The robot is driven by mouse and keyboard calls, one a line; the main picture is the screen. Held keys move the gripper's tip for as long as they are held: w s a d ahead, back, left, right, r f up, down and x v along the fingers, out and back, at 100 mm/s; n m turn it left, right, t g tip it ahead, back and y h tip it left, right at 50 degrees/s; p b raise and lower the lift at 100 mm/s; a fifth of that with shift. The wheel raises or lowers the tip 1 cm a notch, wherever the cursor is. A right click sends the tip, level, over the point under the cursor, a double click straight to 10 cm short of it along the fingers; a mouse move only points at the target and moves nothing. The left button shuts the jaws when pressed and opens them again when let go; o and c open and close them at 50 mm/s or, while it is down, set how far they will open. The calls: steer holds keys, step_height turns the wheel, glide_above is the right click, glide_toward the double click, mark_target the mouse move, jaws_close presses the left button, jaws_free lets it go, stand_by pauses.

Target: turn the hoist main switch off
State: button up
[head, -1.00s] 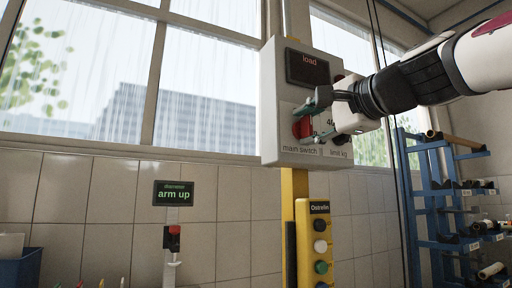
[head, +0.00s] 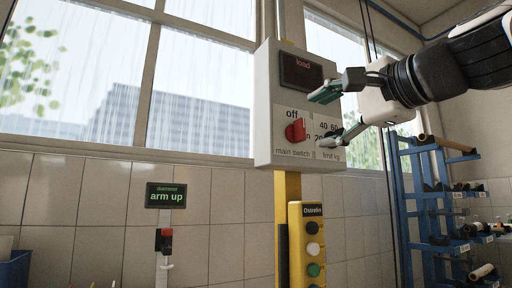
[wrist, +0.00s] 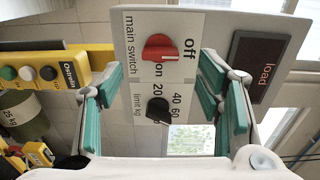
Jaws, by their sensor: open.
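The main switch is a red knob (head: 296,130) on the white hoist box (head: 265,105), left of the limit dial. It also shows in the wrist view (wrist: 158,48), where its handle lies lengthwise with the pale-marked end toward the word "off"; "on" is printed beside the knob. My gripper (head: 332,123) is open and empty, in front of the box and right of the knob, apart from it. In the wrist view its green-padded fingers (wrist: 155,90) stand wide, with the knob and the black limit dial (wrist: 158,110) visible between them.
The dark load display (head: 303,72) is above the switch. A yellow button panel (head: 313,245) hangs below the box on a yellow post. A blue rack (head: 425,200) stands right. An "arm up" sign (head: 166,196) and a small red-topped switch (head: 164,240) are on the left.

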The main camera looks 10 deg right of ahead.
steer(key=v, duration=0.5)
steer(key=shift+s+d, duration=0.1)
steer(key=shift+s, duration=0.05)
steer(key=shift+f, duration=0.1)
steer(key=s+a+f+n+g, duration=0.1)
steer(key=a+f+n+g, duration=0.15)
steer(key=f, duration=0.65)
steer(key=s+a+f+n+g, duration=0.2)
steer(key=f+g, duration=0.1)
steer(key=f, duration=0.5)
steer(key=s+a+f+n+g, duration=0.1)
steer(key=a+f+n+g, duration=0.15)
steer(key=f, duration=0.65)
steer(key=s+d+f+n+g+h, duration=0.2)
steer(key=s+f+n+g+h, duration=0.15)
steer(key=s+f, duration=0.6)
steer(key=s+d+f+n+g+h, duration=0.1)
steer(key=s+f+n+g+h, duration=0.15)
steer(key=s+f+g, duration=0.7)
step_height(320, 180, up, 21)
steer(key=w+d+n+t+p, duration=0.1)
steer(key=t+p, duration=0.7)
steer(key=p, duration=1.5)
steer(key=shift+w+r, duration=0.2)
steer(key=shift+w, duration=0.5)
